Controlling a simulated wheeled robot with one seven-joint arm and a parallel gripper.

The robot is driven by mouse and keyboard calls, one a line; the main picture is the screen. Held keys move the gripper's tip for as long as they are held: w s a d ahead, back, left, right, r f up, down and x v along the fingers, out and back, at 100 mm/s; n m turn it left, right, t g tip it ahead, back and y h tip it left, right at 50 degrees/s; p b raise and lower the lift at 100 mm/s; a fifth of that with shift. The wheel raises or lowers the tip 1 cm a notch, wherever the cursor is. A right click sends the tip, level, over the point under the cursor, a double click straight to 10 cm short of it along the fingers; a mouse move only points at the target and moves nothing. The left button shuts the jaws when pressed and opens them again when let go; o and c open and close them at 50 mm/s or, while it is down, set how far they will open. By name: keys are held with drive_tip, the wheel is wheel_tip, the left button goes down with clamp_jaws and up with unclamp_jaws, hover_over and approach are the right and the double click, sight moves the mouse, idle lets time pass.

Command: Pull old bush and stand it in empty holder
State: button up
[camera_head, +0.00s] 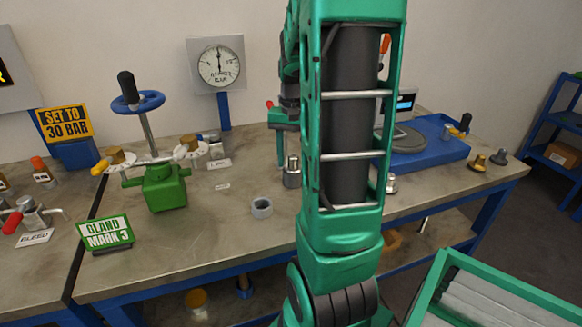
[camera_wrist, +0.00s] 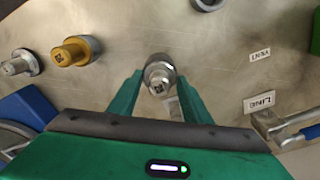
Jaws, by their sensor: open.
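A silver bush (camera_head: 291,172) stands upright on the bench, left of my arm. In the wrist view it shows end-on (camera_wrist: 158,75), in a dark grey ring. My gripper (camera_wrist: 159,84) is open, with one finger on either side of this bush and a visible gap to each. In the head view my gripper (camera_head: 283,145) is just above the bush, partly hidden by my arm. A short grey ring-shaped holder (camera_head: 261,207) stands empty nearer the bench front. The green gland valve (camera_head: 165,188) with a blue handwheel stands to the left.
A gold bush (camera_wrist: 75,51) and a silver piece (camera_wrist: 20,63) lie left in the wrist view. A "GLAND MARK 3" sign (camera_head: 104,234) stands at the front left. A blue tray (camera_head: 440,142) with a scale is at the right. Bench around the empty holder is clear.

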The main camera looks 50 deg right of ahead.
sight(293, 156)
drive_tip(key=shift+f, duration=0.3)
drive_tip(key=shift+c, duration=0.4)
drive_tip(key=c, duration=0.9)
drive_tip(key=shift+r, duration=0.1)
drive_tip(key=shift+r, duration=0.15)
drive_tip(key=shift+r, duration=1.7)
